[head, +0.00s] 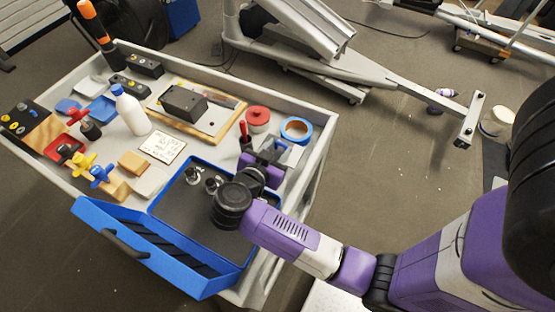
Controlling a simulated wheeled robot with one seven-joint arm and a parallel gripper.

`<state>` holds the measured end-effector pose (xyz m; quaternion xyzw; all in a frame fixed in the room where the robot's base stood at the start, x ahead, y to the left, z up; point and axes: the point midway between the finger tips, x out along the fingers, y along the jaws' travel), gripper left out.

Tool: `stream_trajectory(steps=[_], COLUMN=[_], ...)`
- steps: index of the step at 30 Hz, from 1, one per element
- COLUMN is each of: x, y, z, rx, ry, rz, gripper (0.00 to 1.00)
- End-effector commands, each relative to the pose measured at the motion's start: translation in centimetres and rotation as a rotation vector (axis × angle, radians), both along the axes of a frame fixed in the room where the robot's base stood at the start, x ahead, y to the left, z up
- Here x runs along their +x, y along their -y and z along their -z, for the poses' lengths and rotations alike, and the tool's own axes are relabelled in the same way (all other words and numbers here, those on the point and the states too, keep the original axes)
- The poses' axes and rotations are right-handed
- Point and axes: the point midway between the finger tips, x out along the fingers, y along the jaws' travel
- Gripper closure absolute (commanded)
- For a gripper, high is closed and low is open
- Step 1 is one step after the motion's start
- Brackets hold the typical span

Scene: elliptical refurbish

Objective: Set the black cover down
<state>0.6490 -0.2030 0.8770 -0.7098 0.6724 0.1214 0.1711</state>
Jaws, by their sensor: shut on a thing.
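My gripper (264,168) is over the right part of the workbench top, beside the blue tray, with my purple arm reaching in from the lower right. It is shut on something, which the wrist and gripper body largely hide. I cannot make out the outline of a black cover there, or whether it touches the bench. A black box-like piece (183,103) sits apart from the gripper, on a grey plate on a wooden board (216,133).
The bench holds a white bottle (131,112), a blue tape roll (297,130), a red round container (257,118) and several coloured knobs. The blue tray (172,207) has small metal parts on its dark floor. Raised rims edge the bench.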

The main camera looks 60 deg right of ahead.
Motion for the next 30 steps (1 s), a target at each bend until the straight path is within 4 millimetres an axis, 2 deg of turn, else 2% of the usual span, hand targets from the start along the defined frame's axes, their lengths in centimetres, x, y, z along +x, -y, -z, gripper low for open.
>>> stream_trajectory(steps=[1, 8, 15, 26, 27, 30], x=[0.0, 0.0, 0.0, 0.0, 0.0, 0.0], y=[0.0, 0.0, 0.0, 0.0, 0.0, 0.0], z=[0.7, 2.0, 5.1, 5.4, 5.4, 5.4], rx=[-0.001, -0.001, -0.001, -0.001, 0.000, 0.000], ry=[-0.002, 0.000, -0.001, 0.001, 0.001, 0.001], rz=[-0.001, -0.001, -0.002, 0.000, -0.001, -0.001], gripper=[1.00, 1.00, 1.00, 1.00, 0.55, 0.39])
